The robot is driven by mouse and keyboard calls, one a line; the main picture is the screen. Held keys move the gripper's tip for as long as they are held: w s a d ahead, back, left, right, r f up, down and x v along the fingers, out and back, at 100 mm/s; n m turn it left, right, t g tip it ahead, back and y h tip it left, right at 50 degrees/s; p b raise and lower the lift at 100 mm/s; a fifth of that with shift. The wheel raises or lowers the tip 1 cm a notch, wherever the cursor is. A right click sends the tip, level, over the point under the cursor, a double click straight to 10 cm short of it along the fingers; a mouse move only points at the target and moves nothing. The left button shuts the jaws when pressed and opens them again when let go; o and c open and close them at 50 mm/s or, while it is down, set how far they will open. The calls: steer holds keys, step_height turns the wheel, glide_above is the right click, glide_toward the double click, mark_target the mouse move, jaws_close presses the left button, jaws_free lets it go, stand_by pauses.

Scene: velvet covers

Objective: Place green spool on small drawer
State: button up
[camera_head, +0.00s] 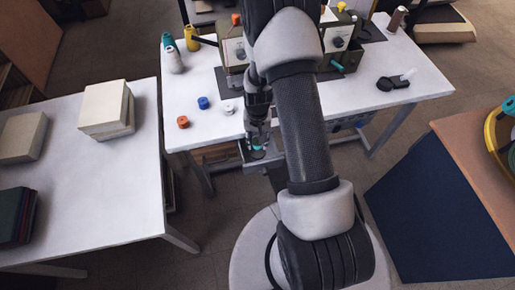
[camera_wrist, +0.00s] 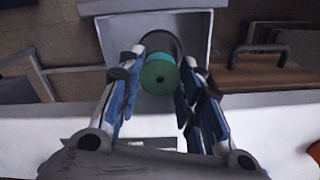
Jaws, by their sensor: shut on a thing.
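The green spool (camera_wrist: 158,76) is between the fingers of my gripper (camera_wrist: 157,80) in the wrist view, its round end with a centre hole facing the camera. My gripper is shut on it. In the head view my gripper (camera_head: 257,148) is low at the front edge of the white table, with a bit of green at its tip. The small drawer (camera_wrist: 112,40) is a pale open tray, pulled out, seen under and beyond the spool. A dark round patch lies behind the spool; I cannot tell if it is shadow. I cannot tell whether the spool touches the drawer floor.
Orange (camera_head: 183,122), blue (camera_head: 203,103) and white (camera_head: 228,109) small spools stand on the white table (camera_head: 200,140). Taller thread cones and sewing machines are behind them. A second table (camera_head: 130,190) with books is at left. A brown case with a dark handle (camera_wrist: 258,50) shows beside the drawer.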

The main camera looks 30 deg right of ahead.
mark_target(258, 147)
steer(key=shift+f+b, duration=0.7)
steer(key=shift+f, duration=1.6)
steer(key=shift+f, duration=0.15)
steer(key=o, duration=0.8)
